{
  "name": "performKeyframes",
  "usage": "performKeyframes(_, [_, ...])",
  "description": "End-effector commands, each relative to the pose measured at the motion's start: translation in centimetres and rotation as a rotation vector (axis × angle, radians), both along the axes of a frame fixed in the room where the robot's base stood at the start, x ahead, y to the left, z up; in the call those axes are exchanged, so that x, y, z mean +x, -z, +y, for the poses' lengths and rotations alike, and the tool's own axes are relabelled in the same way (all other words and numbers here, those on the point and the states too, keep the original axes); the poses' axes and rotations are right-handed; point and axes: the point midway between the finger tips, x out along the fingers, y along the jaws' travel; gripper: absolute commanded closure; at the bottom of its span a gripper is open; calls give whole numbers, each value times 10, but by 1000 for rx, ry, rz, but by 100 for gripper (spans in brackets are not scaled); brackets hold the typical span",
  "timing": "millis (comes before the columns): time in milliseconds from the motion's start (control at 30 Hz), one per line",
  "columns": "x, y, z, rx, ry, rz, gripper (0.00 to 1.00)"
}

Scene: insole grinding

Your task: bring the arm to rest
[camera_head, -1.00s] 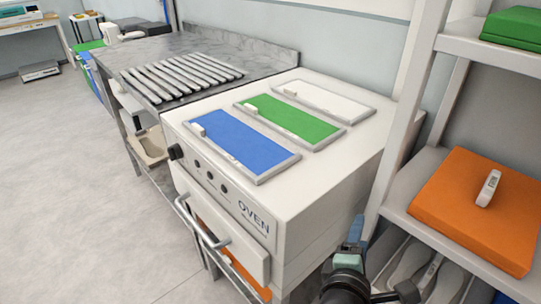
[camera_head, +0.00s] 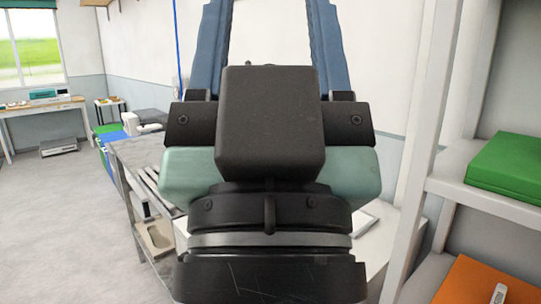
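My gripper (camera_head: 268,30) fills the middle of the head view, raised upright close to the camera. Its two blue fingers stand wide apart at the top, and the wall shows between them. The fingertips run out of the picture at the top edge. No object shows between the visible parts of the fingers.
A white shelf rack (camera_head: 455,190) stands close on the right, with a green block (camera_head: 508,165) on its upper shelf and an orange block (camera_head: 475,285) below. A metal table (camera_head: 135,150) is partly hidden behind my gripper. Grey floor (camera_head: 65,220) lies clear at left.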

Motion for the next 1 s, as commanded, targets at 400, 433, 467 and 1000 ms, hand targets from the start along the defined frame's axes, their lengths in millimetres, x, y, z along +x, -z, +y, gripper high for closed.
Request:
performKeyframes(400, [1,-128,0,-2,2,4,43])
performKeyframes(433, [1,-131,0,-2,2,4,43])
performKeyframes(467, [1,-134,0,-2,2,4,43])
performKeyframes(1000, [1,-138,0,-2,2,4,50])
